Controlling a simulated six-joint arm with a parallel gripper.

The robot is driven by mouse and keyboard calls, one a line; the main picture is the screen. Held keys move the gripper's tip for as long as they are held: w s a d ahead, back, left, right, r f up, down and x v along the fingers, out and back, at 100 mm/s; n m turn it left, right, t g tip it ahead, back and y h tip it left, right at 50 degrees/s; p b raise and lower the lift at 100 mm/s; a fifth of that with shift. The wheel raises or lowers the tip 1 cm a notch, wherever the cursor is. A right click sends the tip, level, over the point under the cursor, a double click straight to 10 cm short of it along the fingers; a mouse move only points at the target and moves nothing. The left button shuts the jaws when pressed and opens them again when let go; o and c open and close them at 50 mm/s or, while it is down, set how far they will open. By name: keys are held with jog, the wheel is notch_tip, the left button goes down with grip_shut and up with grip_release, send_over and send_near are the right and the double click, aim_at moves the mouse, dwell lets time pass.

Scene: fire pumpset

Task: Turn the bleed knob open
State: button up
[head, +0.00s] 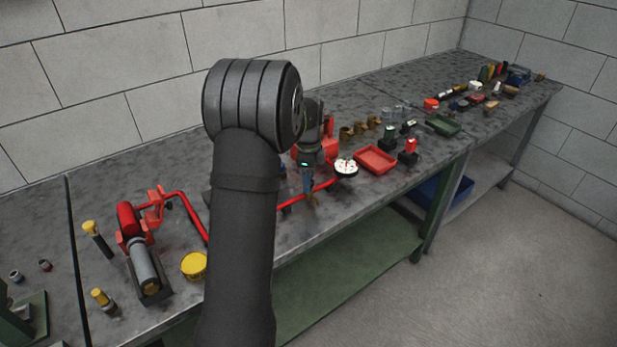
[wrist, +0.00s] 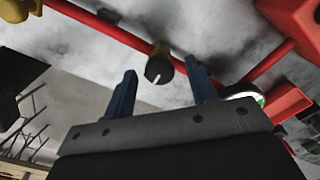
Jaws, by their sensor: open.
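The bleed knob (wrist: 158,71) shows in the wrist view as a small dark round knob with a white pointer line and a brass-coloured part behind it. It sits at the red pipe (wrist: 110,33). My gripper (wrist: 161,67) is open, with one blue finger on each side of the knob and visible gaps between. I cannot tell how far the fingertips are from it in depth. In the head view my gripper (head: 308,183) points down at the red pipe near the bench's front edge, and my arm hides much of that spot.
A white-faced gauge (head: 345,168) stands close right of my gripper; it also shows partly behind the right finger in the wrist view (wrist: 245,94). A red tray (head: 375,160) lies farther right. A red pump with a grey motor (head: 142,262) and a yellow round part (head: 194,265) are left.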

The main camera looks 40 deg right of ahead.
jog(key=c, duration=1)
jog(key=shift+o, duration=0.2)
jog(key=shift+n, duration=0.4)
jog(key=n, duration=0.3)
jog(key=shift+n, duration=0.4)
jog(key=n, duration=1.2)
jog(key=shift+n, duration=0.4)
jog(key=n, duration=0.6)
jog(key=shift+n, duration=0.4)
